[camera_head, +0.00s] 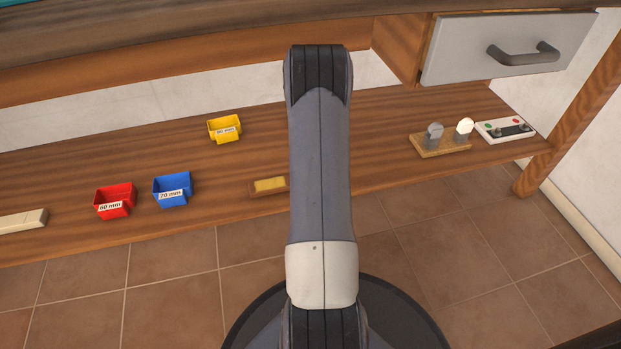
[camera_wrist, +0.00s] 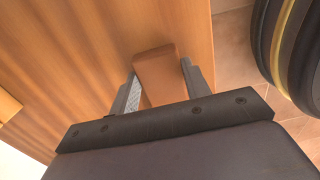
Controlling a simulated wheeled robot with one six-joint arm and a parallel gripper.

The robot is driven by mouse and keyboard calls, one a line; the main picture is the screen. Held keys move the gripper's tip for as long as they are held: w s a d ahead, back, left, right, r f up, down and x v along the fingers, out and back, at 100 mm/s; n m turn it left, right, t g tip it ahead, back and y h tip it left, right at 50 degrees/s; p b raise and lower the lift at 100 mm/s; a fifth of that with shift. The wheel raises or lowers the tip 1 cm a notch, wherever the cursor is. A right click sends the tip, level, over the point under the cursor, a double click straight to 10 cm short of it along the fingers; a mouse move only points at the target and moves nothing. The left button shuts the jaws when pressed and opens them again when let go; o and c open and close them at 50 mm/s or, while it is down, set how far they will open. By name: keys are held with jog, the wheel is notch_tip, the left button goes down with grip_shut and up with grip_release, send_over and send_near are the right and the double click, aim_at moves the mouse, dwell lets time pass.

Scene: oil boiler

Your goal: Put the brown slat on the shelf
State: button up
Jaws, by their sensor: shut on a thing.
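In the wrist view the brown slat (camera_wrist: 157,76) is a plain reddish-brown wooden piece. It sits between the two fingers of my gripper (camera_wrist: 158,88), which is shut on it. Its far end shows past the fingers; its near end is hidden behind the gripper's dark crossbar. The long wooden shelf (camera_head: 385,135) runs across the head view, and its boards (camera_wrist: 65,60) fill much of the wrist view behind the slat. I cannot tell whether the slat touches the shelf. In the head view my arm hides the gripper and the slat.
On the shelf stand red (camera_head: 114,201), blue (camera_head: 173,189) and yellow (camera_head: 225,128) bins, a wooden block with a yellow top (camera_head: 269,186), a pale block (camera_head: 22,220), a wooden stand with knobs (camera_head: 440,141) and a control box (camera_head: 504,130). A drawer (camera_head: 505,47) hangs above right.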

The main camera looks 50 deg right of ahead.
jog(key=shift+f, duration=0.45)
jog(key=shift+f, duration=0.2)
jog(key=o, duration=1.1)
jog(key=shift+c, duration=0.2)
notch_tip(320, 180, up, 8)
jog(key=p, duration=0.3)
jog(key=shift+p, duration=0.4)
